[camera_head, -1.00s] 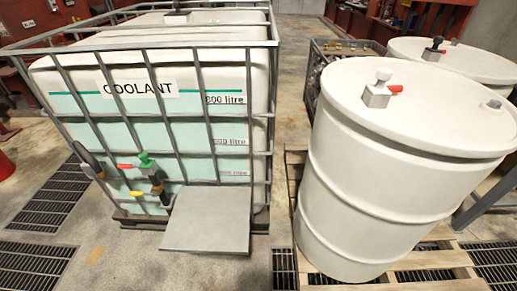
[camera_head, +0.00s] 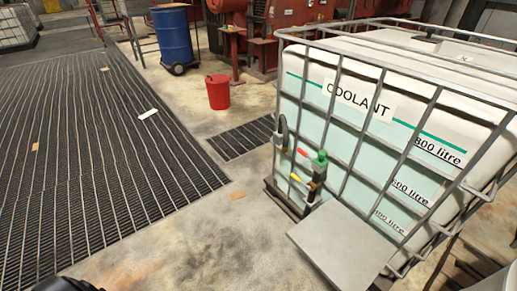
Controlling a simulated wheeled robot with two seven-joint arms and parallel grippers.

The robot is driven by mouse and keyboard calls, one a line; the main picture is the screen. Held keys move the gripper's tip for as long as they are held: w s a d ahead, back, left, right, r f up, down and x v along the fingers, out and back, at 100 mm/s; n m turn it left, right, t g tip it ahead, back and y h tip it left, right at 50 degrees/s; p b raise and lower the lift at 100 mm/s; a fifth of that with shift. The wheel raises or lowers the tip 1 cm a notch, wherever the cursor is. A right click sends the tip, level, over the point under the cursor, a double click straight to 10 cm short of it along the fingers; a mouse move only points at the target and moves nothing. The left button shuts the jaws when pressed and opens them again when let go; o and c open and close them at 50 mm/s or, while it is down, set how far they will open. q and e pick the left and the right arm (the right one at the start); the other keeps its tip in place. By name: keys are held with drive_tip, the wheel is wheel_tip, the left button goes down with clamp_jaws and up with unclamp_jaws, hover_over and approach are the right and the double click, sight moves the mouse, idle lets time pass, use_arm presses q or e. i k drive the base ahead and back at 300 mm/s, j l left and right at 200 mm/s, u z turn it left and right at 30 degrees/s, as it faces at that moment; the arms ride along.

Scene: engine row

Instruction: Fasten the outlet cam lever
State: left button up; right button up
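The white coolant tank (camera_head: 345,120) stands in its grey metal cage at the right. Its outlet fitting (camera_head: 316,180) shows low on the front, with a green cap (camera_head: 320,158) on top. A red lever (camera_head: 302,152) and a yellow lever (camera_head: 295,177) stick out to the left of the fitting. I cannot tell which is the cam lever or how it is set. A dark hose end (camera_head: 282,133) sits at the cage's left corner. Neither gripper is in view. A dark rounded piece at the bottom left edge may be part of my arm.
A grey shelf plate (camera_head: 340,245) juts out in front of the tank. A red bucket (camera_head: 217,92) and a blue drum (camera_head: 172,38) on wheels stand farther back. Dark floor grating (camera_head: 90,160) covers the left. The concrete floor (camera_head: 215,240) before the tank is mostly clear.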

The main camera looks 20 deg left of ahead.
sight(299, 150)
drive_tip(key=u, duration=0.25)
drive_tip(key=i+j+z, duration=0.45)
drive_tip(key=i+j, duration=0.15)
drive_tip(key=i+j+z, duration=0.45)
drive_tip(key=j, duration=0.3)
drive_tip(key=i, duration=0.1)
